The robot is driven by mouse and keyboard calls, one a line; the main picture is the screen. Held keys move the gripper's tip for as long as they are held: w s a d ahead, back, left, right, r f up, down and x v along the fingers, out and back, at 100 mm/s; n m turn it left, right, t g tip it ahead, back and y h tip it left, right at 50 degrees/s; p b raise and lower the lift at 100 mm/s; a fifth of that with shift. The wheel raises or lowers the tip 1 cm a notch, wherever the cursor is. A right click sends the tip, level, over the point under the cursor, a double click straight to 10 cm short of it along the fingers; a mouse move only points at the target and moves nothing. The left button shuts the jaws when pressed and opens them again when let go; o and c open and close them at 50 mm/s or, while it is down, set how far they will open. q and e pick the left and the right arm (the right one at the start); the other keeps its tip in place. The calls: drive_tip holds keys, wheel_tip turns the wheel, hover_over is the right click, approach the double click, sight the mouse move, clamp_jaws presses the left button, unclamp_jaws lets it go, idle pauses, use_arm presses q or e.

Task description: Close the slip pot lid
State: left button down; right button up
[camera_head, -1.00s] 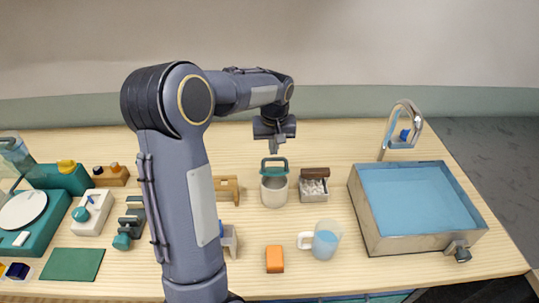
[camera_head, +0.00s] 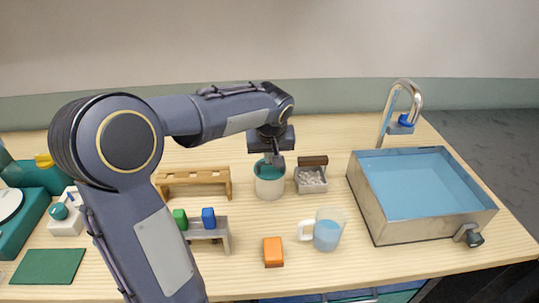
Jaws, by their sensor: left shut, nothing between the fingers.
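The slip pot (camera_head: 270,189) is a pale, round pot standing on the wooden table near the middle of the view. Its teal lid (camera_head: 264,172) shows at the top of the pot and looks lowered over the mouth. My gripper partly covers it, so I cannot tell whether it is fully seated. My left gripper (camera_head: 275,163) points down right over the lid, shut and empty, at or very close to the lid. My right gripper is not in view.
A box of pale pieces (camera_head: 311,182) stands close to the pot's right. A wooden rack (camera_head: 194,178) is to its left. An orange block (camera_head: 273,252) and a mug of blue liquid (camera_head: 328,235) lie in front. A water-filled sink (camera_head: 375,206) is at right.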

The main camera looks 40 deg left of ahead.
sight(271, 176)
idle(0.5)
use_arm(q)
drive_tip(key=r+p, duration=0.2)
drive_tip(key=r, duration=0.1)
drive_tip(key=r+p, duration=0.1)
drive_tip(key=p, duration=0.1)
drive_tip(key=shift+w+a+r, duration=0.25)
drive_tip(key=shift+a+r, duration=0.1)
drive_tip(key=shift+r, duration=0.05)
drive_tip(key=s+d+r+b, duration=0.1)
drive_tip(key=s+d+r, duration=0.2)
drive_tip(key=r, duration=0.4)
drive_tip(key=shift+s+d+r, duration=0.2)
drive_tip(key=shift+s+d, duration=0.1)
drive_tip(key=shift+s, duration=0.4)
drive_tip(key=s+d+f+m+h, duration=0.2)
drive_tip(key=s+d+f, duration=0.2)
drive_tip(key=s, duration=0.2)
drive_tip(key=s+d+f+m+t+h, duration=0.1)
drive_tip(key=s+d+f+m+h, duration=0.1)
drive_tip(key=s, duration=0.5)
drive_tip(key=s+d+f+m+t+h, duration=0.1)
drive_tip(key=s+d+f+m+h, duration=0.1)
drive_tip(key=s+d+f, duration=0.3)
drive_tip(key=shift+s+d+f, duration=0.3)
drive_tip(key=shift+s+d, duration=0.45)
